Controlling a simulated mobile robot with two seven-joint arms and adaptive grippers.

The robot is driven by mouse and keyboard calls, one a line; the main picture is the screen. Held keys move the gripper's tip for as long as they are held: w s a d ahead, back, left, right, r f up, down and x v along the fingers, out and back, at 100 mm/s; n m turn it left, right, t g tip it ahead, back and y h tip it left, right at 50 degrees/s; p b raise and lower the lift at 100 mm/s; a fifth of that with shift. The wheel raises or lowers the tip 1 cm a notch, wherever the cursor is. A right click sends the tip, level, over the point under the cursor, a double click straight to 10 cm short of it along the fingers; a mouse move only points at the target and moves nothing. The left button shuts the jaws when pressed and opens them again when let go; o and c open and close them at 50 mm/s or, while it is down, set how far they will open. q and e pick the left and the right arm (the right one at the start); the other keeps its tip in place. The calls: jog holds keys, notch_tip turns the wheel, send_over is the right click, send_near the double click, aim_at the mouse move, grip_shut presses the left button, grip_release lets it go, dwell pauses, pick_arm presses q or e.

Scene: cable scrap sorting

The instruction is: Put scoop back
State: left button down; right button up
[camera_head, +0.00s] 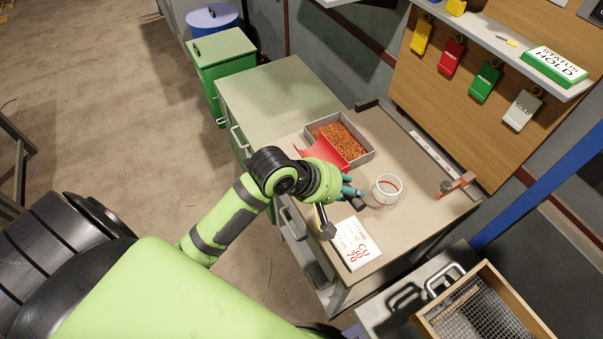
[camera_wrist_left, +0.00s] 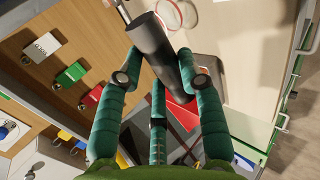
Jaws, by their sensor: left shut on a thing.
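The scoop has a red pan (camera_head: 325,154) and a black handle (camera_head: 358,203). My left gripper (camera_head: 347,190) is shut on the handle, with green fingers on both sides of it. In the left wrist view, the dark handle (camera_wrist_left: 158,48) runs between my left gripper's fingers (camera_wrist_left: 160,85), and part of the red pan (camera_wrist_left: 181,115) shows behind them. The pan is by the near-left edge of a grey tray (camera_head: 366,157) of copper-coloured granules; I cannot tell whether it touches. My wrist hides the middle of the scoop. My right gripper is out of view.
A clear round jar (camera_head: 386,190) stands on the bench (camera_head: 410,215) right of my gripper. A white card (camera_head: 356,243) lies at the front. An orange-and-grey fixture (camera_head: 455,185) is at the right. A mesh-bottomed wooden frame (camera_head: 480,310) is lower right. The green-topped cabinet (camera_head: 280,95) is clear.

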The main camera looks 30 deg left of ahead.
pick_arm(q)
jog(key=s+d+f, duration=0.1)
jog(key=d+f, duration=0.4)
jog(key=f, duration=0.1)
jog(key=shift+y, duration=0.4)
jog(key=w+a+f, duration=0.1)
jog(key=a+f, duration=0.1)
jog(key=a, duration=0.1)
jog(key=w+a+f, duration=0.1)
jog(key=a+f, duration=0.1)
jog(key=a, duration=0.2)
jog(key=w+a+f+p, duration=0.1)
jog(key=w+a+f, duration=0.1)
jog(key=a+f, duration=0.1)
jog(key=shift+w+a, duration=0.1)
jog(key=shift+a, duration=0.2)
jog(key=shift+f, duration=2)
jog(key=shift+f, duration=0.1)
jog(key=c, duration=0.8)
grip_release()
